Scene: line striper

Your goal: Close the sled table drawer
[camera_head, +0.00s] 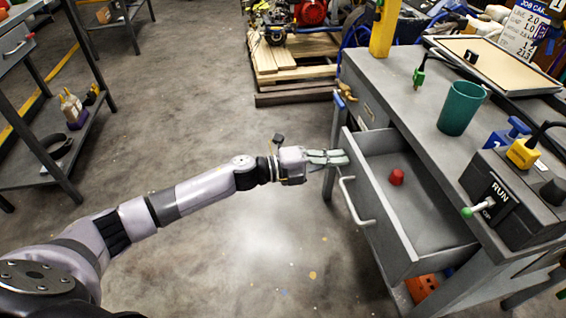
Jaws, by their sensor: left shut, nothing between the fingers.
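The sled table (425,125) is a grey metal bench on the right in the head view. Its drawer (425,215) is pulled open toward the left, with a pale bar handle (350,202) on its front. A small red cup-like piece (397,177) is inside the drawer. My left gripper (338,157) is shut and empty, with its fingertips at the far corner of the drawer front, above the handle. I cannot tell whether the fingertips touch the drawer. My right gripper is not in view.
On the tabletop are a green cup (461,108), a RUN switch box (500,195) and a yellow connector (523,153). A wooden pallet (290,65) lies on the floor behind. A shelf rack (60,140) stands at left. Floor below my left arm is clear.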

